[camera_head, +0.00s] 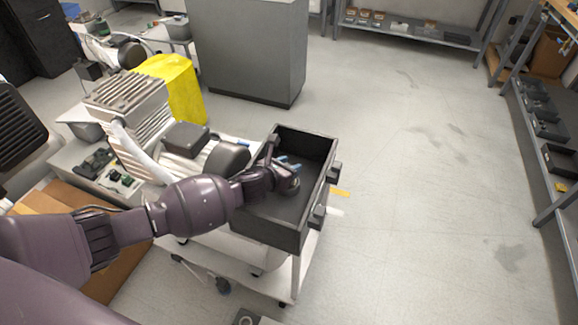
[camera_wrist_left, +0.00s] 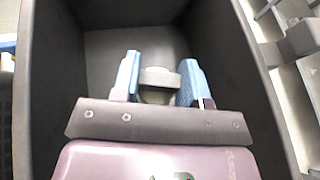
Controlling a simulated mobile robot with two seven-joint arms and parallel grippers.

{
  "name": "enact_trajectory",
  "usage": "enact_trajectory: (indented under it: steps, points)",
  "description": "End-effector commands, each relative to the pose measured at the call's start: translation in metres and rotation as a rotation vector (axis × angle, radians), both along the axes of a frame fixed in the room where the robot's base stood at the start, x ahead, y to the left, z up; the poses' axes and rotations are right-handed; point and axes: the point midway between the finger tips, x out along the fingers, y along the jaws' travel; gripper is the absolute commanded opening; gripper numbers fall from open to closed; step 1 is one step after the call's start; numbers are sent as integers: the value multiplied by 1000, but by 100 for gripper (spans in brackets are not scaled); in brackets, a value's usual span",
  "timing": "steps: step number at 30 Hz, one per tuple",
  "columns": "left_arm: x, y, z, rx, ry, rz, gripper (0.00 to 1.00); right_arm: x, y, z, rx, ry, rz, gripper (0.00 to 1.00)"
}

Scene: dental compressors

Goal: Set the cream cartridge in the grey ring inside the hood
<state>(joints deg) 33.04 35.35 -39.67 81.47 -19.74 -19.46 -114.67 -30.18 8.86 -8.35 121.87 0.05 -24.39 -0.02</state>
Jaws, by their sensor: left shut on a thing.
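The hood (camera_head: 266,228) appears as a dark open-topped box on a cart in the head view. Its dark inner walls surround my gripper in the left wrist view (camera_wrist_left: 60,60). My left gripper (camera_head: 287,164) reaches into it from the left. In the left wrist view its blue-tipped fingers (camera_wrist_left: 160,80) are shut on a small pale, rounded thing, apparently the cream cartridge (camera_wrist_left: 157,96). A grey band (camera_wrist_left: 161,78) crosses between the fingers; I cannot tell whether it is the grey ring or part of the held piece. The arm hides part of the box in the head view. My right gripper is out of view.
A compressor (camera_head: 185,150) with a finned metal head stands left of the box, close to my arm. A yellow cover (camera_head: 178,88) and a grey cabinet (camera_head: 247,50) are behind. Open floor (camera_head: 420,170) lies right, with shelving (camera_head: 540,120) beyond.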

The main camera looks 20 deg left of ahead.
Motion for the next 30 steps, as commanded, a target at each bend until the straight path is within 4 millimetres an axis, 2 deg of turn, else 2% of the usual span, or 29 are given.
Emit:
enact_trajectory:
  steps: [14,30]
  points:
    - [-1,0,1,0,-1,-1,16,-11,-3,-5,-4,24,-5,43]
    - [-2,1,0,0,1,0,16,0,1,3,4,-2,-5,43]
